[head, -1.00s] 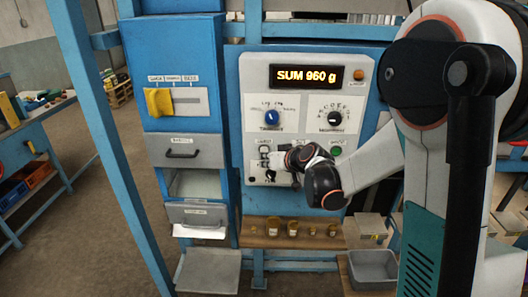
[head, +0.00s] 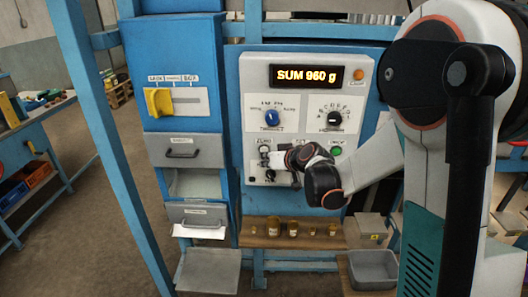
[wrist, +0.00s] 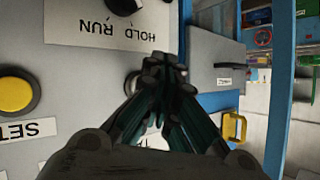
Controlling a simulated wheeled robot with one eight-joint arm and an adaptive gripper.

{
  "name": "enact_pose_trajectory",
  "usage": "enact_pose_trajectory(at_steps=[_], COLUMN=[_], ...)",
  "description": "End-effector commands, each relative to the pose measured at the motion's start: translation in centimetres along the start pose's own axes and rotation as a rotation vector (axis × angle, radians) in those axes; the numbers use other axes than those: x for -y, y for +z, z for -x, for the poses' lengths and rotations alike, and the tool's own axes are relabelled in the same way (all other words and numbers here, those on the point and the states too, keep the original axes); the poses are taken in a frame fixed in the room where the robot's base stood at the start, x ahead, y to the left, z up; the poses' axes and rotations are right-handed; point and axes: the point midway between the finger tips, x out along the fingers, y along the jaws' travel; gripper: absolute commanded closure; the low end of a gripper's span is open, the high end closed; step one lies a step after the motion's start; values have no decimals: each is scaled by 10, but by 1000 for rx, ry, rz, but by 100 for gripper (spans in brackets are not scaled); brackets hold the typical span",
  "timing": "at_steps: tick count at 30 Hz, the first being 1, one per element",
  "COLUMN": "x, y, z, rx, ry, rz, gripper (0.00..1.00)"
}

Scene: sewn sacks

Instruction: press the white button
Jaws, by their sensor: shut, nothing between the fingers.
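The control panel (head: 312,75) stands in front of me, with my arm reaching in from the right. My gripper (head: 278,158) is at its lower left part, near the ZERO label. In the wrist view my gripper (wrist: 166,72) is shut and empty, its fingertips together close to the panel face. A pale round button (wrist: 131,83) shows just left of the fingertips, partly hidden by them; it looks like the white button. I cannot tell whether the fingers touch it. A label below it is mostly covered by the fingers.
A yellow button (wrist: 16,92) marked SET lies left in the wrist view, and a HOLD/RUN switch (wrist: 124,4) above. A green button (head: 337,151), a blue knob (head: 272,118) and a black knob (head: 334,118) surround the arm. Small cups stand on a wooden shelf (head: 262,240).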

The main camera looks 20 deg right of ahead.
Motion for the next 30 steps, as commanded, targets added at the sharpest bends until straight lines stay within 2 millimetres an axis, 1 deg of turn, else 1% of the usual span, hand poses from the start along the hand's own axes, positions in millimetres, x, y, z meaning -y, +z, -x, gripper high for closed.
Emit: enact_pose_trajectory(at_steps=[6, 30], x=[-4, -6], y=[-3, -6], z=[-5, -8], rx=[0, 0], ry=[0, 0], rz=[0, 0], gripper=[100, 100])
